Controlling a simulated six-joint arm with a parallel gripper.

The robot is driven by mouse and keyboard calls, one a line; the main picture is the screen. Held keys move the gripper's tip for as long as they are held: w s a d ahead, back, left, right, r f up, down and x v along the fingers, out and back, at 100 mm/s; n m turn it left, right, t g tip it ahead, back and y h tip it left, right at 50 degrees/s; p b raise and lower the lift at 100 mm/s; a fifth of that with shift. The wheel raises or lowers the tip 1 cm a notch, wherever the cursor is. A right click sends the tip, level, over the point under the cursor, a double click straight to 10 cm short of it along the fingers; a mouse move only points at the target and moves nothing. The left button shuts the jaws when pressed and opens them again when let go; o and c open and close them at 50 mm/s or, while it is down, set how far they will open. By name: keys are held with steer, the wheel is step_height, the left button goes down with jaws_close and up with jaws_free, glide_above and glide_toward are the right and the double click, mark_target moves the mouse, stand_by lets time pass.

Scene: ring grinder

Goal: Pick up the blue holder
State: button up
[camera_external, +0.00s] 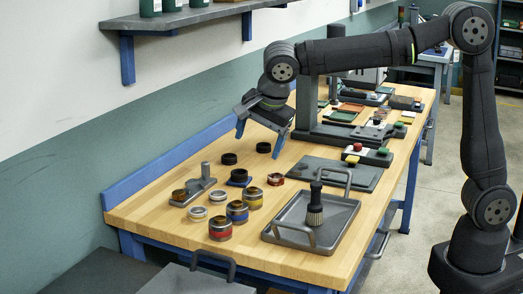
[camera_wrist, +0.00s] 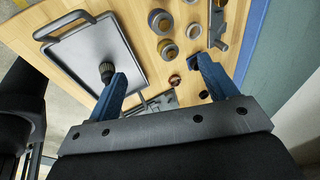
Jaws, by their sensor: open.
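The blue holder (camera_external: 239,180) is a small blue block on the wooden table in the external view, with a dark part on top. In the wrist view the blue holder (camera_wrist: 192,62) seems to show just beside the tip of the right-hand finger, which partly covers it. My gripper (camera_external: 260,135) hangs above the table, behind and to the right of the holder, with its blue fingers apart and nothing between them. In the wrist view my gripper (camera_wrist: 160,70) is open, its two fingers spread wide.
Several ringed cylinders (camera_external: 220,230) stand in front of the holder. A red ring (camera_external: 276,179), black rings (camera_external: 229,158) and a grey fixture with a post (camera_external: 203,184) lie near it. A grey handled tray (camera_external: 285,236) with a brush (camera_external: 315,207) is at right.

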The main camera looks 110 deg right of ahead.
steer(key=n+t, duration=0.1)
steer(key=n, duration=1.5)
glide_toward(237, 202)
steer(key=shift+y, duration=0.3)
steer(key=x, duration=0.5)
steer(key=shift+w+a, duration=0.15)
steer(key=shift+a, duration=0.05)
steer(key=shift+d+x, duration=0.15)
steer(key=shift+x, duration=1.2)
steer(key=shift+d+x, duration=0.2)
steer(key=shift+x, duration=1.15)
steer(key=shift+r, duration=0.25)
steer(key=c, duration=1.6)
